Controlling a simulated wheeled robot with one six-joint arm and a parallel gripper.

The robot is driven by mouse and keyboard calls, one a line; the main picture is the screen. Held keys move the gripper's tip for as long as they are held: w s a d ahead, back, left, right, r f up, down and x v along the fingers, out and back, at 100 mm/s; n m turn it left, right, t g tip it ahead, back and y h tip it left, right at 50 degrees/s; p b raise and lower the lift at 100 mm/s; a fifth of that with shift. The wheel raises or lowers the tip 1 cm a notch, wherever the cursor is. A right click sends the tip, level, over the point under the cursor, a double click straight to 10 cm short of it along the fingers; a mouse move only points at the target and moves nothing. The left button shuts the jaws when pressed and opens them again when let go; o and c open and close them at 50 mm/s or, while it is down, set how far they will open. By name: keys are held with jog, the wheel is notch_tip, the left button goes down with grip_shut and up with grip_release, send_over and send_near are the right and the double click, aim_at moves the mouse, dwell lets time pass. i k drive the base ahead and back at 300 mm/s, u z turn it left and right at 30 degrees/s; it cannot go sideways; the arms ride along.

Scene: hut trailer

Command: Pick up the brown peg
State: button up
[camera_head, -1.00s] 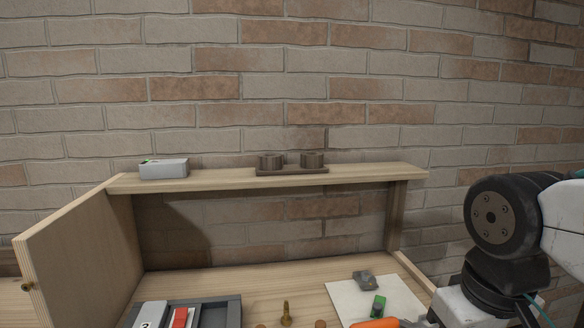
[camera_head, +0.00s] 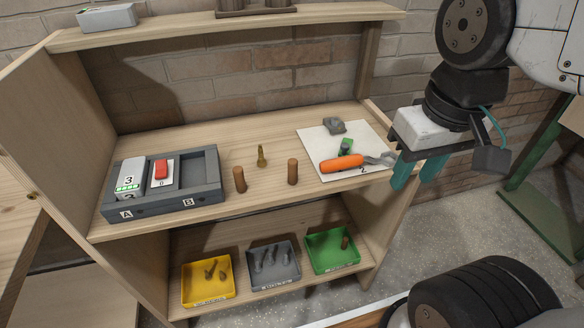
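Two brown pegs stand upright on the wooden shelf top: a left brown peg (camera_head: 240,179) and a right brown peg (camera_head: 293,171). They look much alike. A brass-coloured peg (camera_head: 262,156) stands between and slightly behind them. Another brown peg (camera_head: 345,242) is in the green tray on the lower shelf. My gripper (camera_head: 416,172) is at the right, its two teal fingers pointing down and apart, with nothing visible between them. It is to the right of the standing pegs, near the shelf's right edge.
A grey holder (camera_head: 205,200) marked A and B sits left of the pegs. A white sheet (camera_head: 318,143) bears orange-handled pliers (camera_head: 342,163), a green piece and a grey lump. Yellow (camera_head: 190,290), grey (camera_head: 285,283) and green (camera_head: 330,268) trays are below. Wooden side panels bound the shelf.

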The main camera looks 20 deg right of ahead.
aim_at(292, 163)
jog(key=u, duration=0.55)
jog(key=k, duration=1.3)
jog(key=z, duration=0.1)
jog(key=i, duration=0.5)
jog(key=z, duration=0.7)
jog(key=i, duration=0.95)
jog(key=u, duration=0.3)
